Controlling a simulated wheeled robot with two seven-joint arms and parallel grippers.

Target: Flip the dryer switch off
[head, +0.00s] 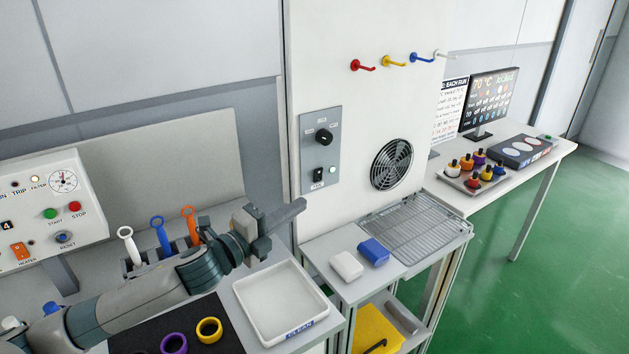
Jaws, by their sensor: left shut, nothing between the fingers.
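The dryer panel (321,150) is a grey plate on the tall white cabinet, left of the round fan grille. Its small black switch (318,174) sits low on the plate, below a black rotary knob (324,137). The switch's position is too small to tell. My left gripper (302,207) is shut and empty. In the picture it is below and a little left of the switch, apart from it and in front of the cabinet. My right gripper is not in view.
A white tray (325,308) lies below my left gripper. White and blue blocks and a wire rack (415,228) are on the bench to the right. Coloured hooks stick out high on the cabinet. A control box (85,205) stands at the left. The space before the panel is clear.

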